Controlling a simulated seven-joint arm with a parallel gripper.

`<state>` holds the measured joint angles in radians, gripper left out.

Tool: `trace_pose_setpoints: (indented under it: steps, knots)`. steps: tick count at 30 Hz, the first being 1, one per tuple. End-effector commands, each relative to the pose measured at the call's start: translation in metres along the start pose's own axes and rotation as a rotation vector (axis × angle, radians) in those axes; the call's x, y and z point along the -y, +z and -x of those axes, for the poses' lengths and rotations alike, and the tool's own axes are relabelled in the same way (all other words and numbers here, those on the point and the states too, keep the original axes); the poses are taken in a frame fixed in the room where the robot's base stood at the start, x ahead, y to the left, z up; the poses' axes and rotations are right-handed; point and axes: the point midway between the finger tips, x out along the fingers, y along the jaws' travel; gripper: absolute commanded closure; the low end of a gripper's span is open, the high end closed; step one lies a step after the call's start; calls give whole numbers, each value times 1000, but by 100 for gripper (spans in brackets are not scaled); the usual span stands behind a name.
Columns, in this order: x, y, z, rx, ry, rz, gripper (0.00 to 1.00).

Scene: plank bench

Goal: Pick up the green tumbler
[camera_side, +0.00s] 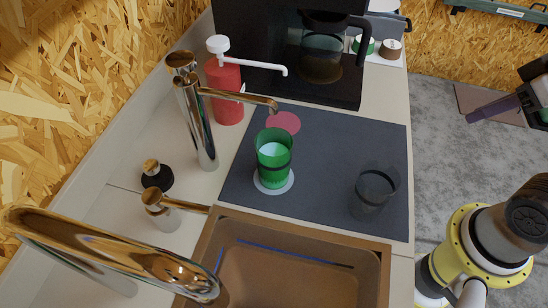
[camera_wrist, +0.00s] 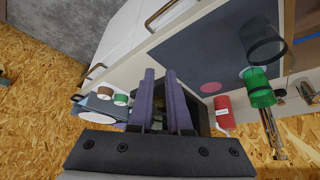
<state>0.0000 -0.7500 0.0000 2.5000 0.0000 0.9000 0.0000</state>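The green tumbler (camera_side: 272,171) is see-through and stands upright on a white round coaster (camera_side: 287,188) on the dark grey mat (camera_side: 330,150). In the wrist view it appears right of centre (camera_wrist: 260,94). My gripper (camera_side: 472,117) is at the right edge of the side view, over the grey floor and well away from the tumbler. In the wrist view its two purple fingers (camera_wrist: 160,72) are apart with a narrow gap, and nothing is between them.
A dark clear glass (camera_side: 374,192) stands on the mat's right part, with a pink disc (camera_side: 283,123) at its back. A black coffee machine (camera_side: 260,80), red pump bottle (camera_side: 225,95), brass tap (camera_side: 200,120) and brown sink (camera_side: 290,270) surround the mat. Mid-mat is clear.

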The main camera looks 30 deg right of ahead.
Motion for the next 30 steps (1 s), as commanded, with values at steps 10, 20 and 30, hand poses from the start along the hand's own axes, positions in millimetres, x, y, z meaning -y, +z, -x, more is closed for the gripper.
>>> trace_pose_setpoints:
  steps: [10,20,30]
  knots:
    - [0,0,0,0,0,0,19]
    - [0,0,0,0,0,2,0]
    - [35,-71,14,-119,-113,289,0]
